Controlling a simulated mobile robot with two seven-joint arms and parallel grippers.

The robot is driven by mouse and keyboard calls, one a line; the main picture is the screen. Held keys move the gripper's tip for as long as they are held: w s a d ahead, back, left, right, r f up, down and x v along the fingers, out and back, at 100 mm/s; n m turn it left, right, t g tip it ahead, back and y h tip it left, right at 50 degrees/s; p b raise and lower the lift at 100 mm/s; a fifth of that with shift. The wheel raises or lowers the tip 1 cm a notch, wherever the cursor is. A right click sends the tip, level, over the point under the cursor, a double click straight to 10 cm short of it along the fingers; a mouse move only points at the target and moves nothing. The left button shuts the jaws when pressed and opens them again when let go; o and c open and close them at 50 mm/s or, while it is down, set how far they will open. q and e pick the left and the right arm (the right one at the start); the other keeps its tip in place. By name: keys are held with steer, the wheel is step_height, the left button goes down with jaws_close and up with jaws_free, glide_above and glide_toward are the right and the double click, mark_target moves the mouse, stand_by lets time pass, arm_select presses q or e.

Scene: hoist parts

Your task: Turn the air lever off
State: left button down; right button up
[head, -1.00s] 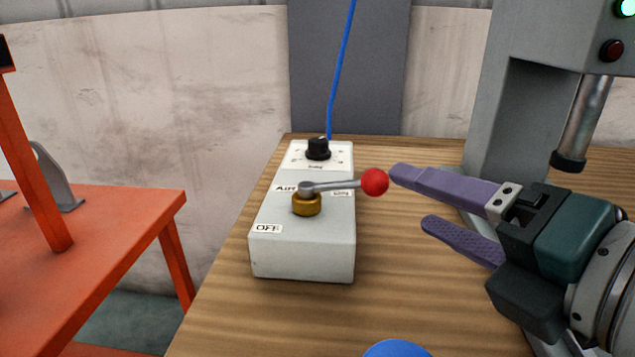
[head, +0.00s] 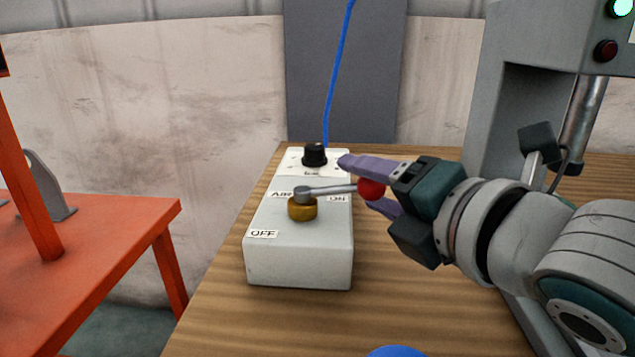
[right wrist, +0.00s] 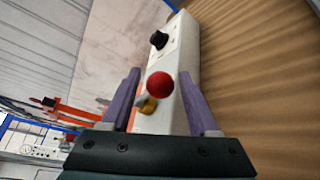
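The air lever (head: 330,189) is a grey rod with a red ball knob (head: 371,189) on a brass valve (head: 302,207). It points right, toward the ON label (head: 337,198); the OFF label (head: 263,234) is at the box's front left. The valve sits on a white box (head: 300,262). My right gripper (head: 362,186) is open, with its purple fingers on either side of the red knob. In the right wrist view the knob (right wrist: 158,85) is between the spread fingers (right wrist: 158,95), with gaps on both sides. My left gripper is in neither view.
A black dial (head: 315,154) is on the box's back, near a blue hose (head: 339,75). A grey press (head: 490,95) stands at right on the wooden table (head: 225,325). An orange bench (head: 110,225) is at left, and a blue round thing (head: 397,352) at the front edge.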

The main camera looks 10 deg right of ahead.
jaws_close()
stand_by(1.2)
